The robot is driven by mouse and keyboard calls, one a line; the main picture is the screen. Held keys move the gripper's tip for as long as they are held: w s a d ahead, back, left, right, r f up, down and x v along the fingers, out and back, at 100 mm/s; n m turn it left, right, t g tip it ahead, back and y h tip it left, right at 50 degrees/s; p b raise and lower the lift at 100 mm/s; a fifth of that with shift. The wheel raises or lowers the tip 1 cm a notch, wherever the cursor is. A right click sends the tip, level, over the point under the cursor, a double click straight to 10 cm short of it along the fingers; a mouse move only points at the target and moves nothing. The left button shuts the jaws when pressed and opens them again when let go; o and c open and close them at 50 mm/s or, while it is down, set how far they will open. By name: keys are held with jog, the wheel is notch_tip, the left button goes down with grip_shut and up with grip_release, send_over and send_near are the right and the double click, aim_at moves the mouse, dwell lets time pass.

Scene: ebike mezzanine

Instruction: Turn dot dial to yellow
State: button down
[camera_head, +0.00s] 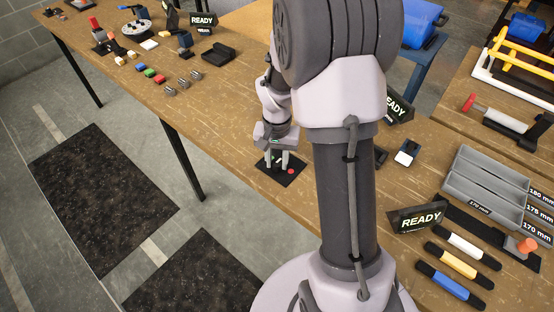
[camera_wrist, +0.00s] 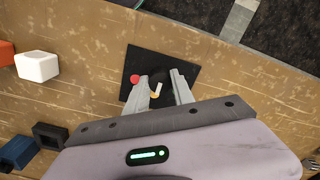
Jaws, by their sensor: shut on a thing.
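The dot dial sits on a square black plate (camera_head: 293,178) on the wooden table, with a red dot (camera_head: 291,171) near its right edge. The plate also shows in the wrist view (camera_wrist: 188,60), with the red dot (camera_wrist: 134,79) at its left. My gripper (camera_head: 277,165) points down over the plate, its fingers shut on the dark dial knob (camera_wrist: 159,75). A small pale and orange mark (camera_wrist: 156,90) shows between the fingers (camera_wrist: 162,79). A little green shows by the fingers in the head view.
In the wrist view, a white block (camera_wrist: 37,66), an orange block (camera_wrist: 5,52) and a blue block (camera_wrist: 17,153) lie left of the plate. READY signs (camera_head: 416,217) and grey trays (camera_head: 485,188) stand to the right. The table's front edge is close to the plate.

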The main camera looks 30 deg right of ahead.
aim_at(277, 163)
jog(key=c, duration=1.1)
grip_release()
notch_tip(277, 163, up, 17)
jog(key=p, duration=0.6)
jog(key=shift+r, duration=0.2)
